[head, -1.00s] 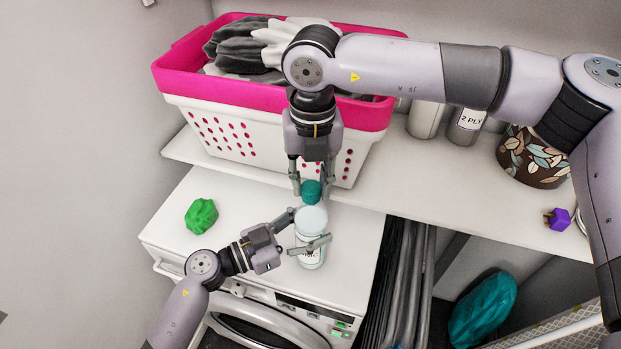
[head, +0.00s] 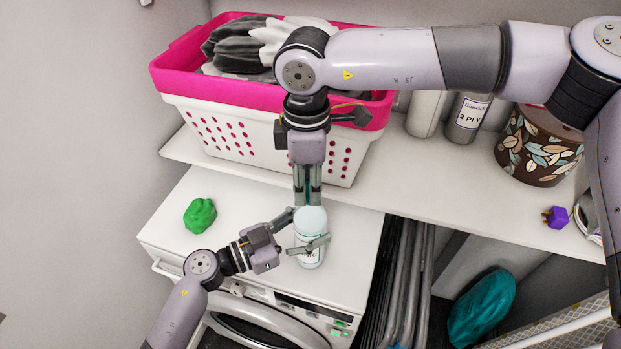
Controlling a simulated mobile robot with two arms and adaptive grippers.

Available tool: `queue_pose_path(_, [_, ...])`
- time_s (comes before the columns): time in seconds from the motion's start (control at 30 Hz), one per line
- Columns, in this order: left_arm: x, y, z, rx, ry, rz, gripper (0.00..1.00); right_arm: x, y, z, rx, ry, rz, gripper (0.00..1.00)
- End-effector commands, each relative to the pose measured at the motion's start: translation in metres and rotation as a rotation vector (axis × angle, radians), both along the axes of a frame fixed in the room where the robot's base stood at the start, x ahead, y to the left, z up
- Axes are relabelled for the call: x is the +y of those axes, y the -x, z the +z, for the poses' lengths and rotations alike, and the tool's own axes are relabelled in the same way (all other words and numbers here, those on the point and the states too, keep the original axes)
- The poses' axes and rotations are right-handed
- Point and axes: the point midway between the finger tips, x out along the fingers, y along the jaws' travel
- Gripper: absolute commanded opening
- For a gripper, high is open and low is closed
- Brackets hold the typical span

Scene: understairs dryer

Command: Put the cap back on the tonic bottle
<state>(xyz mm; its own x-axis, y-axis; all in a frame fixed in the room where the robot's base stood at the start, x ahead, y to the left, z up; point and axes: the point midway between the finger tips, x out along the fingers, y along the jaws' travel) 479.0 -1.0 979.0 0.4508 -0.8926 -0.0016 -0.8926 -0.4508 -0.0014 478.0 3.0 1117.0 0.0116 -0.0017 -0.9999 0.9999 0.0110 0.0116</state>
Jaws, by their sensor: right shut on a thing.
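The tonic bottle (head: 309,258) stands upright on the white dryer top.
A green crumpled lump (head: 200,215) lies on the dryer top (head: 190,249) at left. A pink and white laundry basket (head: 235,134) stands on the shelf behind. Cans, a leaf-patterned pot (head: 538,148) and a purple plug (head: 556,217) are on the shelf at right.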

Motion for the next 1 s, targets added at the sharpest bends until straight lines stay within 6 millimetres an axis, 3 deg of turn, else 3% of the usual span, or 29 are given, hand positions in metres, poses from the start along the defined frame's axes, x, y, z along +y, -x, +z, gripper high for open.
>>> queue_pose_path(1.0, [0.0022,-0.0039,-0.0002,0.006,0.004,0.013,0.0,0.0024,0.0072,-0.0036,0.02,-0.003,0.021,0.28])
